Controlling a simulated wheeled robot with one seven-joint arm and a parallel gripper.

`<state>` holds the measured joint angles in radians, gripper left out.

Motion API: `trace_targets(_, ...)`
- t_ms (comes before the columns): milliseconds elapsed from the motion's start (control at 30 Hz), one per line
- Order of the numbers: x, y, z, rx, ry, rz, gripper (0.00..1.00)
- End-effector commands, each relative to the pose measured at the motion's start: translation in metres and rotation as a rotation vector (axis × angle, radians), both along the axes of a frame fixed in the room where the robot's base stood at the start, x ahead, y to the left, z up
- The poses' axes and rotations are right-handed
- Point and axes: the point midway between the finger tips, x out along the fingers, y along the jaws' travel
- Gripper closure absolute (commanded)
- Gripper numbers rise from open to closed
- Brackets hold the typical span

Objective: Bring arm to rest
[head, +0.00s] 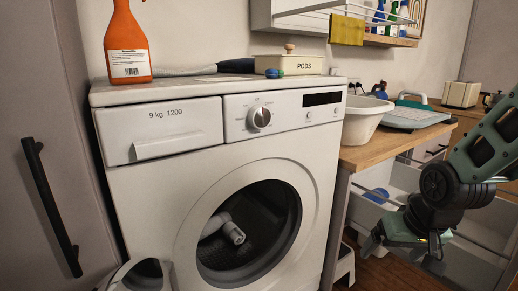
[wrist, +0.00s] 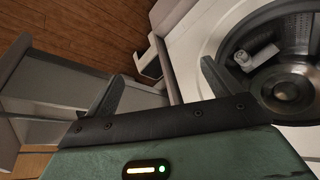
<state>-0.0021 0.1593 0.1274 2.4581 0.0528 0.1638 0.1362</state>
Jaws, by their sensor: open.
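My arm reaches in from the right of the head view, bent at a dark joint. My gripper (head: 403,254) hangs at its end, right of the washing machine (head: 150,190) and in front of the open drawers. In the wrist view my gripper (wrist: 163,88) has its two fingers spread well apart. The gripper appears apart from the machine.
The machine's door (head: 140,277) stands open at lower left, and a light rolled item (head: 232,233) lies in the drum. Open drawers (head: 455,262) are close to my gripper. A small white stool-like object (head: 345,263) stands beside the machine. A basin (head: 363,118) sits on the counter.

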Motion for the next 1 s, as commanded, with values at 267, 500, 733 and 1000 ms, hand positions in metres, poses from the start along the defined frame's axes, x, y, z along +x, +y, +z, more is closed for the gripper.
trace_targets(267, -0.065, -0.051, 0.015, -0.089, 0.113, 0.046, 0.1)
trace_targets(500, -0.089, 0.013, 0.021, -0.091, 0.167, 0.247, 0.1)
trace_targets(733, -0.129, 0.075, 0.027, -0.105, 0.22, 0.458, 0.1)
trace_targets(1000, -0.204, 0.134, 0.036, -0.157, 0.292, 0.751, 0.1)
